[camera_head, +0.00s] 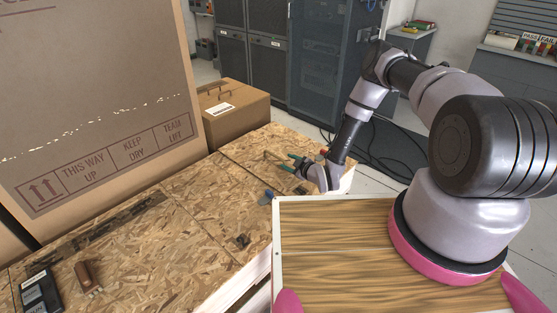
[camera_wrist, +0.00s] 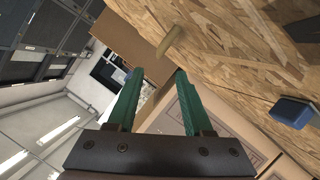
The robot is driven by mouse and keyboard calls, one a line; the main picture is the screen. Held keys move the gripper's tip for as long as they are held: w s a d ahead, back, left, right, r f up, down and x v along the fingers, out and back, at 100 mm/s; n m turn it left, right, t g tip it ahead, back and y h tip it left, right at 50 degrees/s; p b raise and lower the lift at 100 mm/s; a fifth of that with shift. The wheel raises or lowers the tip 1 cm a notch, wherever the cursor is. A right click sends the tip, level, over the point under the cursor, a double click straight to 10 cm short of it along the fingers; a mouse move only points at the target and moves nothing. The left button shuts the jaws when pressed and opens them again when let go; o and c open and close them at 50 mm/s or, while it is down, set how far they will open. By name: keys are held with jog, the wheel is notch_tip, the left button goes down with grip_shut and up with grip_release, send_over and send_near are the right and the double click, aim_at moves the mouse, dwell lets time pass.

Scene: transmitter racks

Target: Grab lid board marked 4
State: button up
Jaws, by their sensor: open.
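Speckled wood-chip lid boards (camera_head: 185,225) form the crate top in the head view, with seams between them. I can read no number 4 on any board, so I cannot tell which one is marked 4. The far board (camera_head: 255,150) lies under and beyond my gripper (camera_head: 291,163), whose teal fingers hang above the wood near the far end. In the wrist view my gripper (camera_wrist: 158,72) is open with nothing between its fingers. A short wooden peg-like piece (camera_wrist: 172,38) stands out from the wood-chip surface (camera_wrist: 225,40) just beyond the fingertips.
A tall cardboard box (camera_head: 90,90) stands at the left, and a smaller carton (camera_head: 232,112) stands behind the boards. A blue item (camera_head: 268,197), a small dark item (camera_head: 243,240), a brown block (camera_head: 88,276) and a black case (camera_head: 40,292) lie on the wood. Cables cross the floor behind.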

aim_at(276, 156)
jog(key=shift+a+f, duration=0.15)
jog(key=shift+f, duration=0.15)
jog(key=x, duration=1)
jog(key=shift+w, duration=0.4)
grip_shut()
jog(key=shift+r, duration=0.1)
dwell(0.6)
